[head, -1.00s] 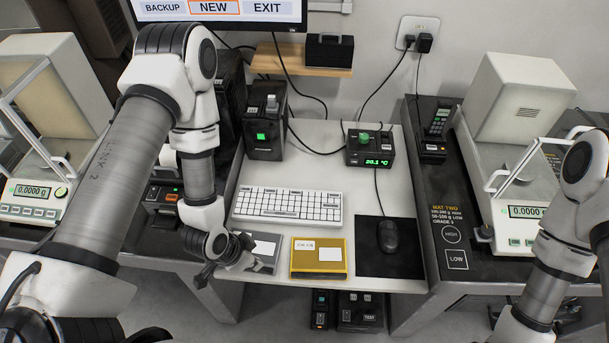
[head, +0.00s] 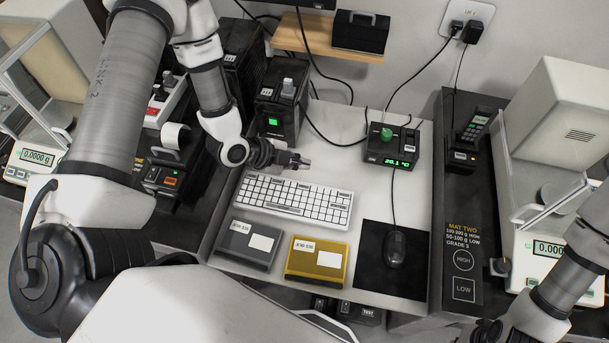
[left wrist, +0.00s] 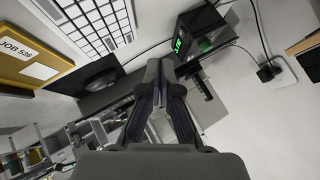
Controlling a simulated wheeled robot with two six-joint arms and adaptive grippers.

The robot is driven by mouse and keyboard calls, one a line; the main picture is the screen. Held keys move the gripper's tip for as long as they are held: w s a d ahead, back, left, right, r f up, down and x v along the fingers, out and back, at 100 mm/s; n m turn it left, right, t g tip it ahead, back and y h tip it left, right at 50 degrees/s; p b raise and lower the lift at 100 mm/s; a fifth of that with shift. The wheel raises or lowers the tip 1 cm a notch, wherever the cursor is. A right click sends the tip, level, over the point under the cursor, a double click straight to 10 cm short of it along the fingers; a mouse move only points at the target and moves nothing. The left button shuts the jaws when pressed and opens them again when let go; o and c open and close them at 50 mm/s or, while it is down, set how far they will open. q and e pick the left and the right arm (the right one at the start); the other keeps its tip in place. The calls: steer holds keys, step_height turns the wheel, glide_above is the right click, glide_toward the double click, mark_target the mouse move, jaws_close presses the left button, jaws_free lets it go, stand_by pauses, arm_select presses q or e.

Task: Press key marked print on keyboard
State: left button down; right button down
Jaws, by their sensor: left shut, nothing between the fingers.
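The white keyboard (head: 296,200) lies on the grey middle table. Its key markings are too small to read in the head view. Part of it shows at the top left of the left wrist view (left wrist: 92,22). My left gripper (head: 302,161) is shut and empty, above the table just beyond the keyboard's back edge, pointing right. It appears raised and apart from the keys. In the left wrist view its closed fingers (left wrist: 165,70) point away from the keyboard.
A grey box (head: 248,243) and a yellow box (head: 317,260) lie in front of the keyboard. A mouse (head: 396,246) rests on a black mat. A temperature unit (head: 391,144) with a green knob and a black device (head: 277,115) stand behind. Balances flank the table.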

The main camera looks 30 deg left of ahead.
mark_target(302, 188)
arm_select(q)
steer(key=f+b, duration=0.4)
steer(key=f, duration=0.1)
steer(key=f+b, duration=0.3)
steer(key=shift+w+f, duration=0.15)
steer(key=shift+w, duration=0.2)
steer(key=shift+f, duration=0.5)
steer(key=shift+f+b, duration=0.1)
steer(key=shift+b, duration=0.2)
steer(key=shift+f, duration=0.3)
steer(key=shift+f+b, duration=0.35)
steer(key=shift+b, duration=0.1)
stand_by(0.7)
steer(key=shift+r+p, duration=0.8)
steer(key=shift+r, duration=0.05)
